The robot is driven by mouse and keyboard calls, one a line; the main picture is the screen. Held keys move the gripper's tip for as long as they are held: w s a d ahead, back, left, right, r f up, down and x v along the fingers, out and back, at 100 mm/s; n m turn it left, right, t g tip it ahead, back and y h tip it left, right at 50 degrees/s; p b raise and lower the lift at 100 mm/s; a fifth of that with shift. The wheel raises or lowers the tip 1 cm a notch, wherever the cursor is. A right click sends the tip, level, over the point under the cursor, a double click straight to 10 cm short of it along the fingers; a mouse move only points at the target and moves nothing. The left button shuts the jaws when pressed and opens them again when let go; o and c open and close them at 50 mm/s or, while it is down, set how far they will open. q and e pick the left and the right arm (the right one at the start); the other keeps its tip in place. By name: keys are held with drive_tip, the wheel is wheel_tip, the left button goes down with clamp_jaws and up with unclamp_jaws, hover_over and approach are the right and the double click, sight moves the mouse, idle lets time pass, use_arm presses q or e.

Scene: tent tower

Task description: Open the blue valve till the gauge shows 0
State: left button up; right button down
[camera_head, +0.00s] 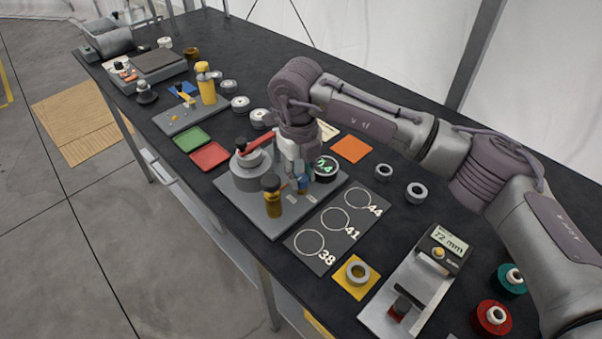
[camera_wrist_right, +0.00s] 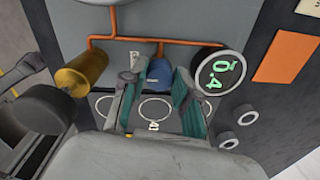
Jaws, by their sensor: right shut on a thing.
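The blue valve (camera_head: 302,184) sits on the grey plate (camera_head: 243,207), partly hidden by my right gripper (camera_head: 296,176). In the right wrist view the blue valve (camera_wrist_right: 160,72) lies between the two green-lined fingers of my right gripper (camera_wrist_right: 157,82), which is shut on it. The round gauge (camera_head: 326,167) with green digits stands just right of the valve. In the right wrist view the gauge (camera_wrist_right: 218,74) appears to read 0.4. My left gripper is out of view.
A grey pump with a red lever (camera_head: 256,142) and a brass cylinder (camera_head: 272,197) stand close by on the plate. Copper pipes (camera_wrist_right: 118,38) run past the valve. A ring board (camera_head: 310,262), loose rings and a caliper-like device (camera_head: 412,290) lie nearer right.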

sight(299, 178)
drive_tip(key=c, duration=0.9)
unclamp_jaws()
drive_tip(key=shift+o, duration=0.2)
drive_tip(key=shift+r, duration=0.15)
wheel_tip(299, 178, up, 12)
drive_tip(key=shift+s+a, duration=0.15)
drive_tip(key=shift+a, duration=0.05)
drive_tip(key=shift+f, duration=0.2)
